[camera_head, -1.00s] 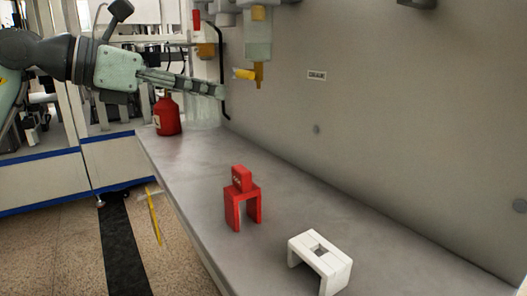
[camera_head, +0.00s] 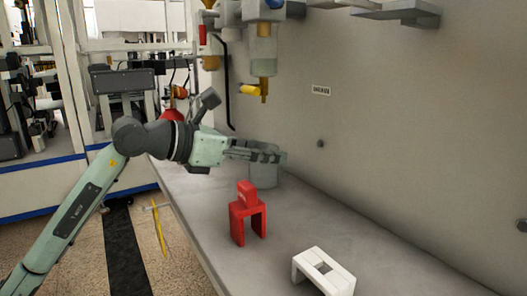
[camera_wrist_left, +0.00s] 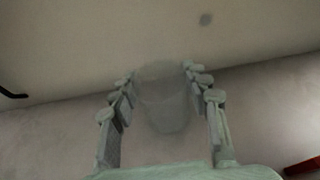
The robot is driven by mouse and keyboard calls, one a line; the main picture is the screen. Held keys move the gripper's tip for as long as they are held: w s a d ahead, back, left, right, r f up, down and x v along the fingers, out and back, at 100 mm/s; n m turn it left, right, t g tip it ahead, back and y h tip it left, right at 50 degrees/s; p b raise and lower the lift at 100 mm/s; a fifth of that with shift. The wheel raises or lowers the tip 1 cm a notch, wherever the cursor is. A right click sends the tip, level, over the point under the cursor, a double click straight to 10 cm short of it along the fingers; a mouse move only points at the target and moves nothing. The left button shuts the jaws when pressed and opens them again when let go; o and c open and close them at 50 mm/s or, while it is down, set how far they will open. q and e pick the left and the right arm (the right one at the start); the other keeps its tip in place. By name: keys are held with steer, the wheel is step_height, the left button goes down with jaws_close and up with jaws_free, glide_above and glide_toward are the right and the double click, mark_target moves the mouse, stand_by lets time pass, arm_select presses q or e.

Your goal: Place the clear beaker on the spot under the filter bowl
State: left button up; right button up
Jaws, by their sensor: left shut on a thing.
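The clear beaker (camera_head: 263,176) is a greyish see-through cup, upright over the grey bench. My left gripper (camera_head: 272,154) is shut on it near its upper part. In the left wrist view, the beaker (camera_wrist_left: 163,105) sits between the two fingers of the left gripper (camera_wrist_left: 160,85). The filter bowl (camera_head: 263,58) hangs on the wall, with a yellow valve (camera_head: 250,90) and a spout below it. In the head view the beaker appears below this spout; whether its base touches the bench is unclear. My right gripper is not in view.
A red stand (camera_head: 247,212) is on the bench, close in front of the beaker. A white block stand (camera_head: 323,270) is nearer. A red bottle (camera_head: 172,112) is partly hidden behind my left arm. A dark hose (camera_head: 227,85) hangs left of the filter bowl. The bench is clear to the right.

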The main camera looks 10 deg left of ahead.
arm_select(q)
steer(key=shift+f, duration=0.1)
steer(key=o, duration=1.2)
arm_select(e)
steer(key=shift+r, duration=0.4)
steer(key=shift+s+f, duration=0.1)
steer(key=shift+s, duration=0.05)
arm_select(q)
steer(key=shift+r, duration=0.2)
steer(key=shift+b+v, duration=0.3)
steer(key=shift+v, duration=0.85)
steer(key=b+v, duration=0.1)
steer(key=v, duration=0.7)
steer(key=shift+s+a+b, duration=0.1)
steer(key=shift+a+b, duration=0.05)
steer(key=shift+b, duration=0.15)
steer(key=shift+s+a+r, duration=0.25)
steer(key=shift+s+a, duration=0.15)
steer(key=shift+s, duration=0.1)
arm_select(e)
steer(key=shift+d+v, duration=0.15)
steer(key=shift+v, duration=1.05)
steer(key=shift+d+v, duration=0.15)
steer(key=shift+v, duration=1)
